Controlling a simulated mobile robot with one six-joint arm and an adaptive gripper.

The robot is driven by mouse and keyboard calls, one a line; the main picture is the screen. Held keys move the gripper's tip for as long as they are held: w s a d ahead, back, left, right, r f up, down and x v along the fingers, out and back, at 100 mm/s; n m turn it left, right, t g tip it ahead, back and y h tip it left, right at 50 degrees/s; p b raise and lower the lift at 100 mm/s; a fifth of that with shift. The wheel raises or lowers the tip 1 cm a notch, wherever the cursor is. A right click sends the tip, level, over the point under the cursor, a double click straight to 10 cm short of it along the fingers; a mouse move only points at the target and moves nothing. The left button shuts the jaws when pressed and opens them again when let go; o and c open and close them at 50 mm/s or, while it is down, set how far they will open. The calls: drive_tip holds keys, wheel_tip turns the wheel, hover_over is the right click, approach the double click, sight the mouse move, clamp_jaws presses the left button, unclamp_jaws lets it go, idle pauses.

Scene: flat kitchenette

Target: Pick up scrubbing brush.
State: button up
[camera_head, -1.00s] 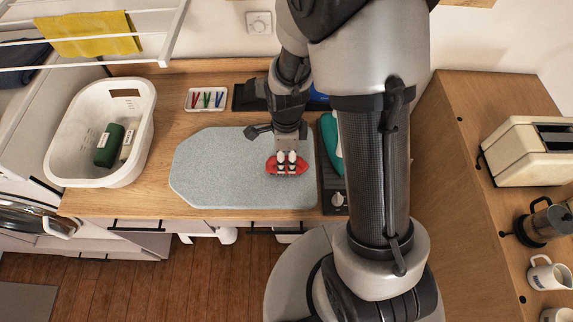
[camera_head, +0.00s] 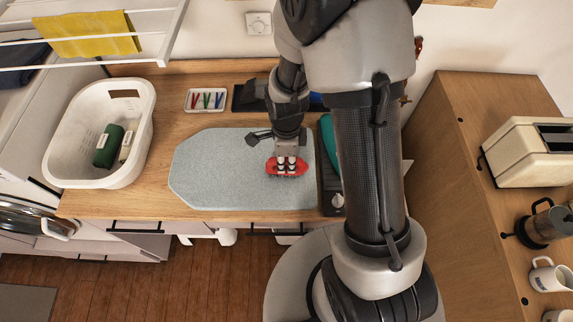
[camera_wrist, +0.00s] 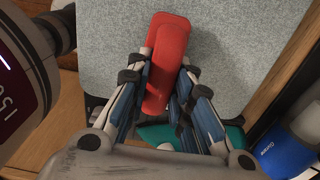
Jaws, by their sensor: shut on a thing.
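The scrubbing brush (camera_head: 288,167) has a red body, with a dark bristle edge low in the head view. In the wrist view, the red brush (camera_wrist: 167,55) lies lengthwise between the fingers. My gripper (camera_head: 287,160) is shut on it, with fingers on both sides; the wrist view shows the gripper (camera_wrist: 163,90) closely. The brush is over the grey ironing-board-like surface (camera_head: 215,165). Whether it still touches that surface is hard to tell.
A white basket (camera_head: 63,165) with a green roll (camera_head: 109,146) stands at left. A white tray of coloured pegs (camera_head: 206,99) lies behind the board. A teal object (camera_head: 329,140) is close to the right. A toaster (camera_head: 527,150) stands on the right counter.

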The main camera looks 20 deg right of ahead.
sight(287, 160)
clamp_jaws()
drive_tip(key=shift+s, duration=0.1)
wheel_tip(287, 160, up, 20)
drive_tip(key=p, duration=0.4)
drive_tip(key=shift+o, duration=1.3)
unclamp_jaws()
drive_tip(key=c, duration=0.4)
drive_tip(key=shift+f, duration=0.15)
drive_tip(key=shift+c, duration=0.2)
